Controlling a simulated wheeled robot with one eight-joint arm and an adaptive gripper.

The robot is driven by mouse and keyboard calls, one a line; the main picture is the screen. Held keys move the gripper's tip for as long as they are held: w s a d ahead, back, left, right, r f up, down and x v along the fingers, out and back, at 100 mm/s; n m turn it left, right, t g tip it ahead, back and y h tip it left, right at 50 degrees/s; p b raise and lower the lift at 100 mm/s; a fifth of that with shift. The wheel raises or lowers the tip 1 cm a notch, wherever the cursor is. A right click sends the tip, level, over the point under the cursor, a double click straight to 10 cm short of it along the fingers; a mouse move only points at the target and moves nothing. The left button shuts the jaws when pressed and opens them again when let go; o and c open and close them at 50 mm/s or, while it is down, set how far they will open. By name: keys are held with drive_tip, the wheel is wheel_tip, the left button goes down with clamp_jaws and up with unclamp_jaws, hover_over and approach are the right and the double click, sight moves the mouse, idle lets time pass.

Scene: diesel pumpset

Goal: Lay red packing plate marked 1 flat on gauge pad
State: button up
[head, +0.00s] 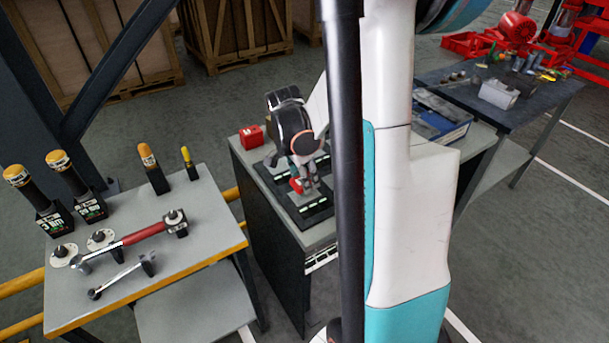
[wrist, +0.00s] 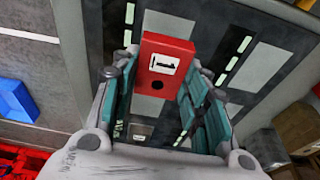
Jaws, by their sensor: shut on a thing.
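The red packing plate (wrist: 165,58) is between the teal-padded fingers of my gripper (wrist: 158,95) in the wrist view. Its face shows a white label with a black 1 lying sideways and a dark round hole below. In the head view, my gripper (head: 304,186) points down over a grey bench top, with a bit of the red plate (head: 296,185) showing.
Another red block (head: 251,135) stands at the bench's back left corner. A blue box or book (head: 440,118) lies to the right, partly behind my arm. A separate table (head: 205,215) at left holds a torque wrench (head: 140,235) and several black-and-orange tools.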

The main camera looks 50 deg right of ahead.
drive_tip(key=shift+a+b+x, duration=0.25)
drive_tip(key=shift+b+x, duration=0.6)
drive_tip(key=shift+x, duration=0.45)
drive_tip(key=shift+f+b, duration=0.65)
drive_tip(key=shift+f, duration=0.1)
drive_tip(key=o, duration=1.5)
drive_tip(key=shift+r, duration=0.15)
drive_tip(key=v, duration=1.1)
drive_tip(key=shift+r, duration=0.4)
drive_tip(key=p+v, duration=0.2)
drive_tip(key=v, duration=0.1)
drive_tip(key=d+p+v, duration=0.1)
drive_tip(key=p+v, duration=0.2)
drive_tip(key=shift+d, duration=0.1)
